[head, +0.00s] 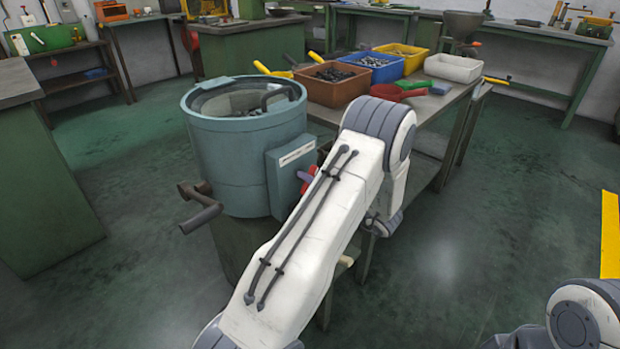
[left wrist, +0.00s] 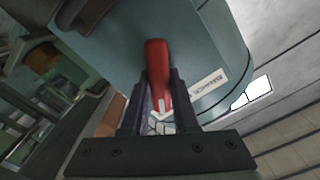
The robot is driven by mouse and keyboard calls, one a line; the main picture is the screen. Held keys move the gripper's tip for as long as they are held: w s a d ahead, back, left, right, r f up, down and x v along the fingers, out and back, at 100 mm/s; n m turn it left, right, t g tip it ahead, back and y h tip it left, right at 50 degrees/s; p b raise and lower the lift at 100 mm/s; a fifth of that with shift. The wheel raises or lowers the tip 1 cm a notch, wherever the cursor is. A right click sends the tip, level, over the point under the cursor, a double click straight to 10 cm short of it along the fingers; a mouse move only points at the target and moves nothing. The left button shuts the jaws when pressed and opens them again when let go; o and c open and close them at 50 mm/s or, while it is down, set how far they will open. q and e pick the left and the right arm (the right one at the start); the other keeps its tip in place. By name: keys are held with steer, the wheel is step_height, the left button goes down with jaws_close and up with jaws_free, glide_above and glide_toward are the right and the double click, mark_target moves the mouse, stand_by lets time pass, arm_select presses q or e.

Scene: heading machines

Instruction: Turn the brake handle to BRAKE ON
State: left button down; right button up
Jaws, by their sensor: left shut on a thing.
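The red brake handle (left wrist: 157,62) stands between the two dark fingers of my left gripper (left wrist: 161,92) in the left wrist view, and the gripper is shut on it. A white label (left wrist: 209,84) lies beside it on the teal housing; its print is too small and tilted to read. In the head view a bit of the red handle (head: 308,180) shows beside the teal box (head: 288,176) on the side of the round teal drum machine (head: 225,160). My left arm hides most of the handle and gripper there. My right gripper is out of view.
Behind the drum, a bench carries a brown bin (head: 333,92), blue bin (head: 372,70), yellow bin (head: 408,56) and white bin (head: 453,69), with red and green scoops. The floor to the right is open.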

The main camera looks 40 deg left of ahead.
arm_select(q)
steer(key=n, duration=0.3)
steer(key=shift+s, duration=0.1)
steer(key=n, duration=0.2)
steer(key=shift+n, duration=0.3)
steer(key=n+b, duration=0.1)
steer(key=n, duration=0.2)
steer(key=shift+s+f+n, duration=0.1)
steer(key=shift+s+n, duration=0.05)
steer(key=shift+n, duration=0.15)
steer(key=shift+s+n+b, duration=0.1)
steer(key=shift+n+b, duration=0.75)
steer(key=shift+n, duration=0.75)
steer(key=c, duration=0.7)
jaws_free()
